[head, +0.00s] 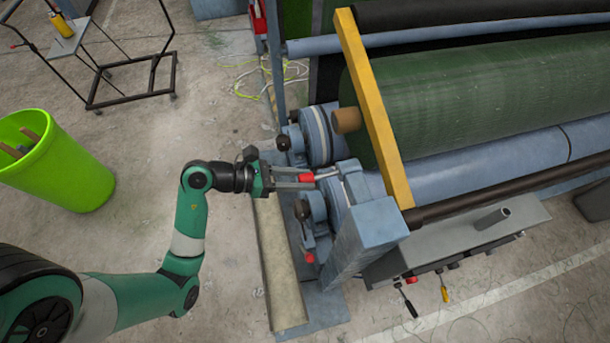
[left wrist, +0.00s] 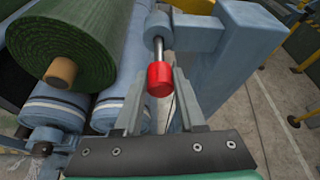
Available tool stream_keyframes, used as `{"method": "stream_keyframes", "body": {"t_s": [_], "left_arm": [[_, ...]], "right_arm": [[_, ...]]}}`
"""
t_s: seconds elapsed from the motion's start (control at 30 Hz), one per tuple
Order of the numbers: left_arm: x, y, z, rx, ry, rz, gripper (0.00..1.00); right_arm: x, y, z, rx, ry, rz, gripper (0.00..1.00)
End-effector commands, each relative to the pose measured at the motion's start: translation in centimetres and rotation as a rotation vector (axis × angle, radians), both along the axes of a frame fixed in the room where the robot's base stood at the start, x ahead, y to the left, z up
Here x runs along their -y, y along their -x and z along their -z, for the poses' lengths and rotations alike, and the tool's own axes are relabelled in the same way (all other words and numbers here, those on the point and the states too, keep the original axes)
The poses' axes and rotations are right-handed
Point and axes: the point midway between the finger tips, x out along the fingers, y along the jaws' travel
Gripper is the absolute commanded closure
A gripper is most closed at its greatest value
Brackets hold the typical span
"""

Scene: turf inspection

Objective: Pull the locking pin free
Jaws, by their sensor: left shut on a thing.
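The locking pin has a red knob (left wrist: 159,80) and a bare metal shaft. In the left wrist view the shaft runs from the knob to a round blue collar (left wrist: 157,27) on the machine's bracket. How deep it sits in the collar is hidden. In the head view the red knob (head: 307,177) shows at the tip of my left gripper (head: 300,181), beside the blue roller end. My left gripper is shut on the knob, with one finger on each side in the left wrist view (left wrist: 161,88). My right gripper is in neither view.
A green turf roll (head: 450,105) with a wooden core (head: 347,120) lies on blue rollers (head: 480,165). A yellow bar (head: 375,105) crosses in front of it. A blue post (head: 370,240) stands close to my gripper. A lime bin (head: 60,170) is at left on open concrete.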

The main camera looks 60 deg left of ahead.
Motion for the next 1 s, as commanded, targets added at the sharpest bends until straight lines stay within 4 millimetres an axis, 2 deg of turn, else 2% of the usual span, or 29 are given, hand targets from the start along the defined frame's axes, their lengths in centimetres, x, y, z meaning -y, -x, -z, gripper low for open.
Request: {"method": "stream_keyframes", "body": {"t_s": [1.0], "left_arm": [[-1.2, 3.4, -0.1, 0.001, 0.0, -0.002, 1.0]], "right_arm": [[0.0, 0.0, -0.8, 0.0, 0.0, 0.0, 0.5]]}}
